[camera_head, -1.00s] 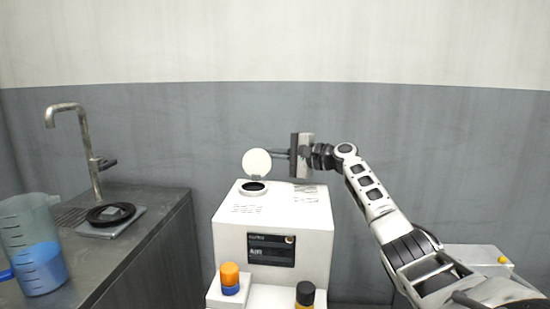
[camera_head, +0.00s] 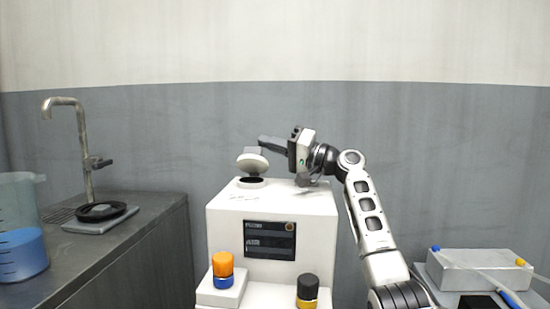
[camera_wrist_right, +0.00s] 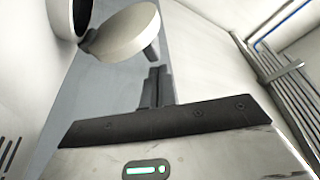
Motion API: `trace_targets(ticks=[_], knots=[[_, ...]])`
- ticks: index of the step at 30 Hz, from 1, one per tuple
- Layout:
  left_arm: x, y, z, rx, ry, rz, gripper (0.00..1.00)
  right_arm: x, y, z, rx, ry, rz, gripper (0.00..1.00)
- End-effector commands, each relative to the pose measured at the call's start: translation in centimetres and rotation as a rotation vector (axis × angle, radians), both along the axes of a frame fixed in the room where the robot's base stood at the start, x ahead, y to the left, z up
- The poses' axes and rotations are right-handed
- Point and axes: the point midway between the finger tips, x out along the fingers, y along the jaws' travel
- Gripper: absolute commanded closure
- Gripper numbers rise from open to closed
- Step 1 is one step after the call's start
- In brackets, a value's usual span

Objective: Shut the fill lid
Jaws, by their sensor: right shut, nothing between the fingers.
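The fill lid (camera_head: 252,162) is a round white disc above the dark fill opening (camera_head: 250,182) on top of the white machine (camera_head: 225,205). It is tilted partway down over the opening, with a gap still showing. My right gripper (camera_head: 264,141) is shut and empty, its fingers pointing left just behind and above the lid. In the right wrist view the lid (camera_wrist_right: 125,32) is beside the shut fingertips (camera_wrist_right: 155,75), and the dark opening (camera_wrist_right: 70,15) shows at the upper left. I cannot tell whether fingers and lid touch. My left gripper is not in view.
Orange-and-blue (camera_head: 223,268) and black-and-yellow (camera_head: 308,291) capped containers stand at the machine's front. At left, a counter (camera_head: 130,230) holds a tap (camera_head: 85,150), a scale with a black ring (camera_head: 100,213) and a blue jug (camera_head: 20,255). A white box (camera_head: 470,272) is at right.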

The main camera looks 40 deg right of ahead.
Motion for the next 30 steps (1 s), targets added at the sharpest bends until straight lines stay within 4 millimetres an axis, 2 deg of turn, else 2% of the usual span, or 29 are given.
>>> trace_targets(ticks=[5,30], knots=[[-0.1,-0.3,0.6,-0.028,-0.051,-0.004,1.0,-0.4,0.6,-0.3,-0.078,-0.076,-0.001,1.0],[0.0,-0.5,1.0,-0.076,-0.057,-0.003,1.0,-0.6,1.4,-0.3,-0.071,-0.066,-0.001,1.0]])
